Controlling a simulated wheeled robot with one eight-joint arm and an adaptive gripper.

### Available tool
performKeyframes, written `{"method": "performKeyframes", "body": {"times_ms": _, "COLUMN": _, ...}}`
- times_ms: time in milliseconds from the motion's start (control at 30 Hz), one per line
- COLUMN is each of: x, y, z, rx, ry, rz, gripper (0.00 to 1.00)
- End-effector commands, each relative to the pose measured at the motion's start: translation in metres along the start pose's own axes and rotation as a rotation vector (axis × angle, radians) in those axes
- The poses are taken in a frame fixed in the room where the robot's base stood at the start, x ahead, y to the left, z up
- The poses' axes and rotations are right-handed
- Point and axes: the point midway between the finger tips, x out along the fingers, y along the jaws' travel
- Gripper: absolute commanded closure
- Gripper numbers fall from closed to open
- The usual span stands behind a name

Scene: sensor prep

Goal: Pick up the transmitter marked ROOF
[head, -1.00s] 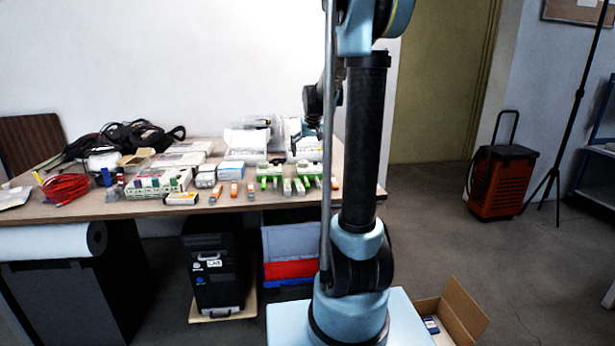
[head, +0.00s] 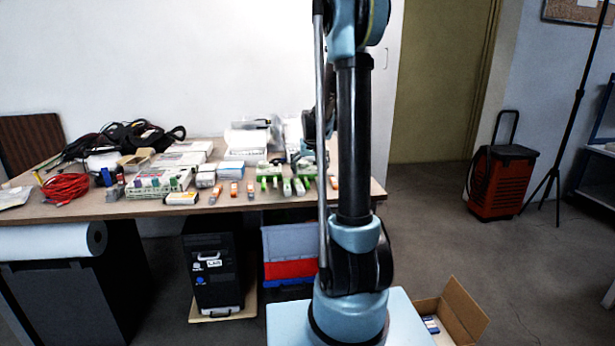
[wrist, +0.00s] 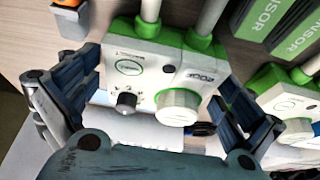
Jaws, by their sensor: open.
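In the wrist view, a white and green transmitter marked ROOF (wrist: 200,78) lies on the table, with a round white knob or cap facing me and a pale rod at its far end. Against its left side is another white and green part (wrist: 130,70) with an oval label and a dark knob. My gripper (wrist: 160,85) is open, with one dark blue finger left of this pair and the other right of it. In the head view my gripper (head: 306,155) is low over the table's right part; the ROOF marking cannot be read there.
In the wrist view another green and white transmitter (wrist: 290,105) lies close to the right finger, and green SENSOR boxes (wrist: 262,22) lie beyond. In the head view red cable (head: 66,187) and boxes crowd the table (head: 110,208).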

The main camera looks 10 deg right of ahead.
Motion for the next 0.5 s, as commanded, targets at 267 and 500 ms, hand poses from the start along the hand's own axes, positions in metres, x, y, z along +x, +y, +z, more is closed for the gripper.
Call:
{"method": "performKeyframes", "body": {"times_ms": 267, "x": 0.0052, "y": -0.0002, "z": 0.0001, "rx": 0.0, "ry": 0.0, "rz": 0.0, "gripper": 0.0}}
{"method": "performKeyframes", "body": {"times_ms": 500, "x": 0.0052, "y": -0.0009, "z": 0.0001, "rx": -0.001, "ry": 0.0, "rz": 0.0, "gripper": 0.39}}
